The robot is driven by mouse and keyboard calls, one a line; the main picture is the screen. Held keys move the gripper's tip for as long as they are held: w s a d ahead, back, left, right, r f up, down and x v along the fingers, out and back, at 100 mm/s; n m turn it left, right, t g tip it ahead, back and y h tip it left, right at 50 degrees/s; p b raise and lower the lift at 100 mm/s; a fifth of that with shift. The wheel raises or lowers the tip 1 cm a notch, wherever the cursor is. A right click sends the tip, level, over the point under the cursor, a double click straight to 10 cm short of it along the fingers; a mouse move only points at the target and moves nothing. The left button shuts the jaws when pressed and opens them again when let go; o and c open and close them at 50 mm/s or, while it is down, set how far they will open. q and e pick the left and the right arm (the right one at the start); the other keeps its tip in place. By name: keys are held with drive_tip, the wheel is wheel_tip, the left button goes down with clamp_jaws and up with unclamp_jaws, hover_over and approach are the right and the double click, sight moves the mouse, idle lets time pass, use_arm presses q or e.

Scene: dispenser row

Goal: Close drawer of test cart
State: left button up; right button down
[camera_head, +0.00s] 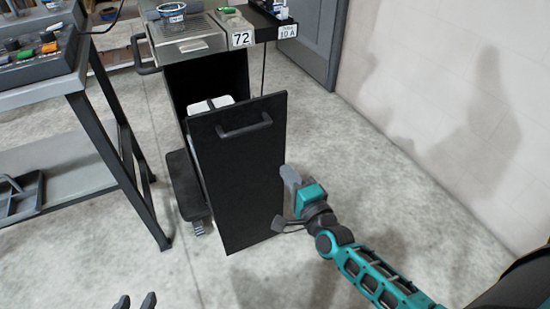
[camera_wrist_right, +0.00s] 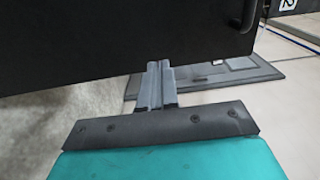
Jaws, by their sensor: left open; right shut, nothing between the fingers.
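The test cart (camera_head: 190,46) stands at the upper middle in the head view. Its tall black drawer (camera_head: 238,180) is pulled out toward me, with a dark bar handle (camera_head: 244,127) near the top of its front. White items (camera_head: 210,105) show inside behind the front panel. My right gripper (camera_head: 286,178) is shut and empty, beside the right edge of the drawer front. In the right wrist view, its fingers (camera_wrist_right: 156,84) point at the black panel (camera_wrist_right: 110,40); I cannot tell if they touch. My left gripper (camera_head: 135,302) is open at the bottom edge, away from the cart.
A grey workbench (camera_head: 75,84) with a lower shelf stands on the left, close to the cart. A white wall (camera_head: 455,100) runs along the right. The concrete floor (camera_head: 350,150) between cart and wall is clear. Small devices and a "72" label (camera_head: 241,39) are on the cart top.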

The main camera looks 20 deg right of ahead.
sight(270, 148)
drive_tip(key=w+b, duration=0.1)
drive_tip(key=w, duration=0.5)
drive_tip(key=shift+a, duration=0.15)
use_arm(q)
drive_tip(key=shift+s+f, duration=0.25)
drive_tip(key=shift+f, duration=0.75)
use_arm(e)
drive_tip(key=shift+w, duration=0.7)
use_arm(q)
drive_tip(key=shift+w+a, duration=0.1)
use_arm(e)
drive_tip(key=shift+w, duration=0.1)
